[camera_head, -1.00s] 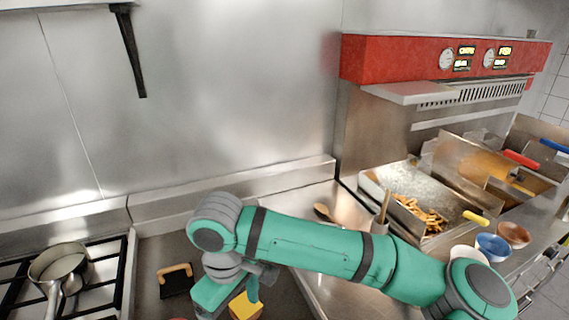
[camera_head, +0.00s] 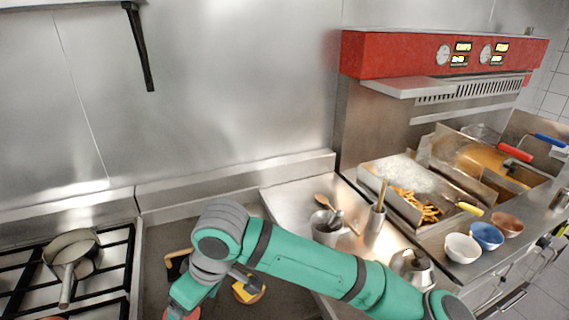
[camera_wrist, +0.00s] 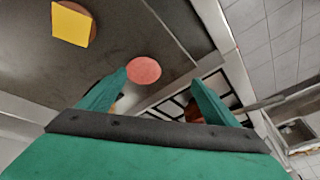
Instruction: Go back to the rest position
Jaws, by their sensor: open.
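My gripper (camera_wrist: 160,78) shows in the wrist view with its two green fingers spread apart and nothing between them. In the head view my green arm reaches across the lower middle, and its end is partly cut off by the bottom edge. A square yellow slice (camera_head: 247,291) lies on a round brown piece on the dark worktop, to the right of my gripper. The slice also shows at the upper left of the wrist view (camera_wrist: 72,23). A round pink disc (camera_wrist: 143,70) lies on the dark surface beyond the fingertips, apart from them.
A pan (camera_head: 72,250) sits on the stove at left. A dark block with a tan handle (camera_head: 178,258) is partly hidden by my arm. Utensil pots (camera_head: 326,230), fryers with fries (camera_head: 415,203) and several bowls (camera_head: 487,236) stand at right. The steel wall (camera_head: 230,90) is behind.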

